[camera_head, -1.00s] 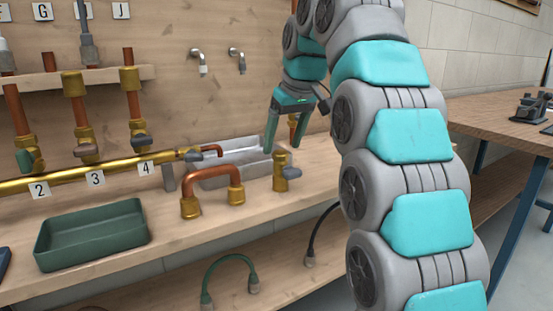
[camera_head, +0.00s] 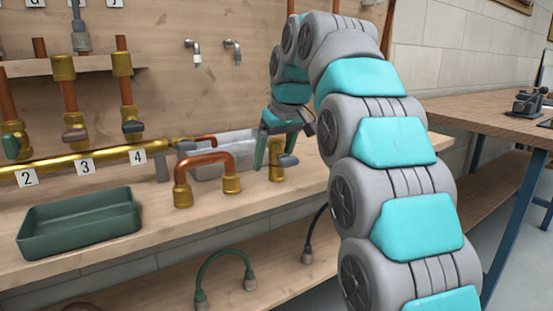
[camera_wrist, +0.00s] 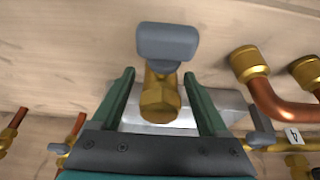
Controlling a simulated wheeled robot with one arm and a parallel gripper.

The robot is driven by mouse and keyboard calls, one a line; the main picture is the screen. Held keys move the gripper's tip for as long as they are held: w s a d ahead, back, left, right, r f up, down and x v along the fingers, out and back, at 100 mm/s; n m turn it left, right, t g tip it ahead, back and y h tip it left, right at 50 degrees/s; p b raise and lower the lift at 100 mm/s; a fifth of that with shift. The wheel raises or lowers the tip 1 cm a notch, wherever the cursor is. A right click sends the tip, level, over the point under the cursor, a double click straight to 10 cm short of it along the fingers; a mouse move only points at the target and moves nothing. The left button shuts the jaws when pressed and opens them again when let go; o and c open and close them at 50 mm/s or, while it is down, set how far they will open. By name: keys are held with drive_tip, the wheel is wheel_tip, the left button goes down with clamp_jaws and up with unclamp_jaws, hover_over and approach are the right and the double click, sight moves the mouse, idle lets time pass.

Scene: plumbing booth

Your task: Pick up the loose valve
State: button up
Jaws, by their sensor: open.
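My gripper (camera_head: 276,152) is open, lowered at the valve with one finger on either side. In the wrist view my gripper (camera_wrist: 159,77) shows gaps on both sides of the brass body. Part of the valve is hidden by a finger in the head view.
A copper U-pipe (camera_head: 205,160) with brass ends stands close left of the valve. The brass manifold (camera_head: 95,160) with numbered valves runs along the left. A green tray (camera_head: 80,222) sits at the front left.

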drive_tip(key=shift+c, duration=0.3)
clamp_jaws()
idle(0.3)
